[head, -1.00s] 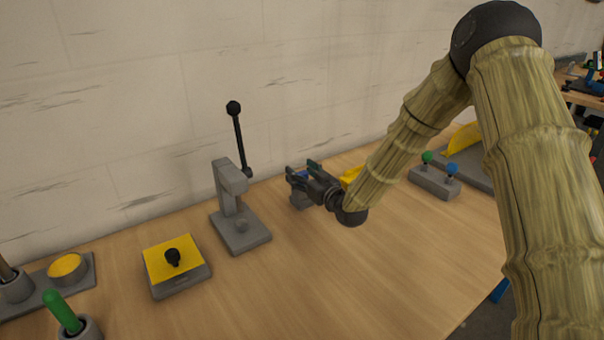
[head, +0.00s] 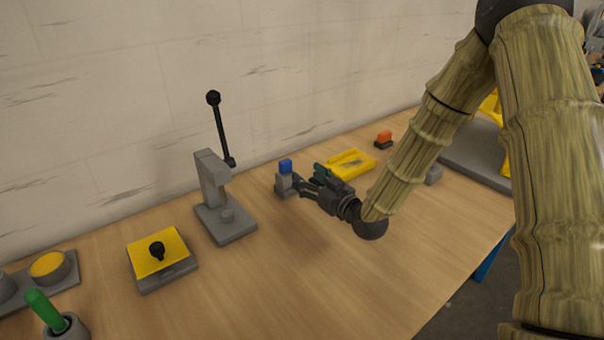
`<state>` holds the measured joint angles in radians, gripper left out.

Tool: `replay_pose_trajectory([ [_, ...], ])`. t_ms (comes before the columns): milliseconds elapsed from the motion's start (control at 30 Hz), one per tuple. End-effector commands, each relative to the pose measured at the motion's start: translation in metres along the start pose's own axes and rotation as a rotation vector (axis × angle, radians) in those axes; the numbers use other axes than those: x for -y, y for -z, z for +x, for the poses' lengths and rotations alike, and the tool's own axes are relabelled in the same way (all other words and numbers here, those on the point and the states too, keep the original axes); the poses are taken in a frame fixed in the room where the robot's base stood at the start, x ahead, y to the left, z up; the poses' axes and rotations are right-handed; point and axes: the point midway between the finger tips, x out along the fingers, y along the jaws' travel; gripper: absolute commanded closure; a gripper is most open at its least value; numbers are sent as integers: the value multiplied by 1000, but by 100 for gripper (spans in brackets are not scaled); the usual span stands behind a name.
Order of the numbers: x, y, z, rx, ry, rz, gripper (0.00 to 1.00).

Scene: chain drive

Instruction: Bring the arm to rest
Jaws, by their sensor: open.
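My gripper (head: 309,181) is above the wooden table (head: 290,285), at the end of my bamboo-textured arm (head: 440,125). Its dark fingers point left and are open, with nothing seen between them. Just beyond the fingertips stands a small grey block with a blue top (head: 285,177). In this view the fingers come close to it; I cannot tell whether they touch it.
A grey lever press (head: 222,205) stands left of the gripper. A yellow-topped box with a black knob (head: 160,255) and a green-handled tool in a holder (head: 45,312) are further left. A yellow tray (head: 348,165) and an orange-topped block (head: 383,139) lie behind. The table's front middle is clear.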

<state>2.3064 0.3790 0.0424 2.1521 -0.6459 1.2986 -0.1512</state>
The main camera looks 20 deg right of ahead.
Motion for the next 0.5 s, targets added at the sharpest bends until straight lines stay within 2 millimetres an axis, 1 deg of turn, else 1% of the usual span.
replay_pose_trajectory([
  [100,0,0,-4,0,1,0,41],
  [400,0,0,-5,0,1,0,41],
  [500,0,5,-4,0,1,0,41],
])
